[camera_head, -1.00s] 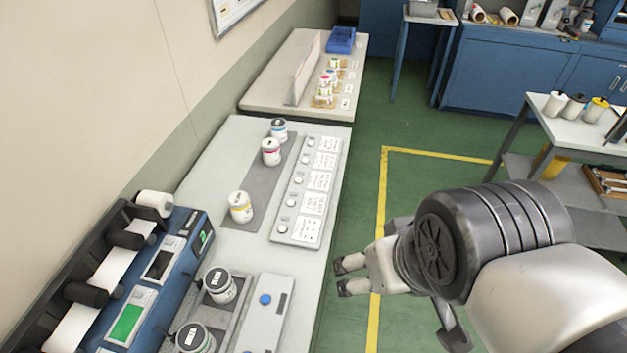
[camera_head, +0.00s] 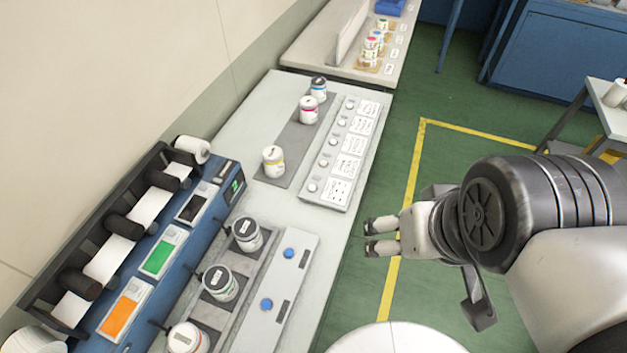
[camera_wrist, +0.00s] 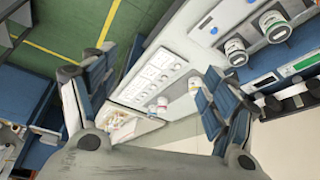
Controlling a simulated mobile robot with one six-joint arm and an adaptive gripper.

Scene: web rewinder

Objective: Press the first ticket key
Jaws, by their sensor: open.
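A light grey ticket panel (camera_head: 327,196) lies on the bench, with a row of small round keys beside printed white cards. The nearest key (camera_head: 313,187) is at the panel's front end; the farthest key (camera_head: 350,104) is at its back end. I cannot tell which is the first, as the print is too small. The panel (camera_wrist: 133,90) also shows between the fingers in the wrist view. My gripper (camera_head: 371,236) is open and empty, to the right of the bench over the green floor, apart from the panel.
Several white jars, one of them a yellow-banded jar (camera_head: 273,161), stand on a grey mat left of the panel. A strip with blue buttons (camera_head: 267,304) and a blue rewinder (camera_head: 228,172) are nearer.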

